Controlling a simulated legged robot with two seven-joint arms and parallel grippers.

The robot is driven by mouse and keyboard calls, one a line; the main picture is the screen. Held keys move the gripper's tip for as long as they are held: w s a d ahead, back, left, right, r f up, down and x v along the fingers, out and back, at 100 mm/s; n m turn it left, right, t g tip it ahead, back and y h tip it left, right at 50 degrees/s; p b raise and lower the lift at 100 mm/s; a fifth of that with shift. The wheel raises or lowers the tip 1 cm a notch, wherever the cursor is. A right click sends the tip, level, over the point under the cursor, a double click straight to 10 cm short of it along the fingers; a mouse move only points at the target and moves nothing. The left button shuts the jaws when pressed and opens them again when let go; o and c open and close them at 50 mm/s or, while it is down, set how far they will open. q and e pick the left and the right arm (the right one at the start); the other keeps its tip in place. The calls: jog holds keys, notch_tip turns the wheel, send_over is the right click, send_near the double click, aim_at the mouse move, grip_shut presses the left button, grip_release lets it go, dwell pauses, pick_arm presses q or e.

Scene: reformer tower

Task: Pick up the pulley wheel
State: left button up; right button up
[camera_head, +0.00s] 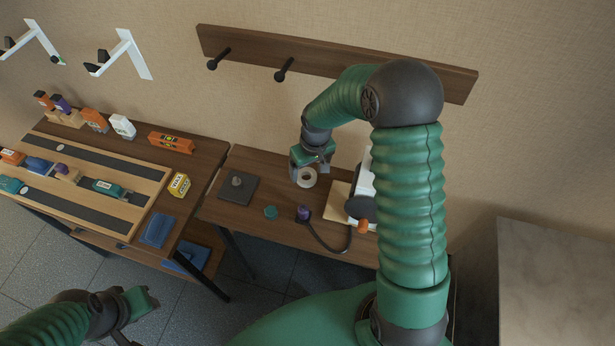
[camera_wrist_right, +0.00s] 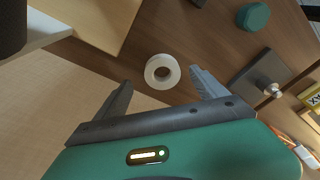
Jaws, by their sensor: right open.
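The pulley wheel, a white ring with a dark centre hole, lies flat on the brown wooden table; it shows in the head view (camera_head: 308,178) and in the right wrist view (camera_wrist_right: 162,71). My right gripper (camera_head: 302,168) is over the table at the wheel. In the right wrist view its grey jaws (camera_wrist_right: 161,84) are open and empty, with the wheel between and beyond their tips. The wheel is partly covered by the gripper in the head view. My left gripper (camera_head: 137,316) is low at the left, away from the tables; its jaws do not show clearly.
A grey square plate with a peg (camera_head: 230,195), a teal piece (camera_head: 270,212) and a purple knob with a cable (camera_head: 303,212) share the table. A pale board (camera_head: 338,200) and white device are on the right. A wooden wall rail with pegs (camera_head: 330,56) is behind.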

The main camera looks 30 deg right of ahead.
aim_at(306, 178)
jog(key=f, duration=0.2)
jog(key=w+f, duration=0.1)
jog(key=shift+w+f, duration=0.1)
jog(key=shift+f, duration=0.3)
jog(key=shift+w+a, duration=0.1)
jog(key=shift+a, duration=0.1)
jog(key=shift+a+r, duration=0.1)
jog(key=shift+a, duration=0.1)
jog(key=shift+c, duration=0.8)
jog(key=shift+d, duration=0.45)
jog(key=c, duration=0.9)
jog(key=shift+a, duration=0.1)
jog(key=c, duration=0.4)
jog(key=shift+a, duration=0.15)
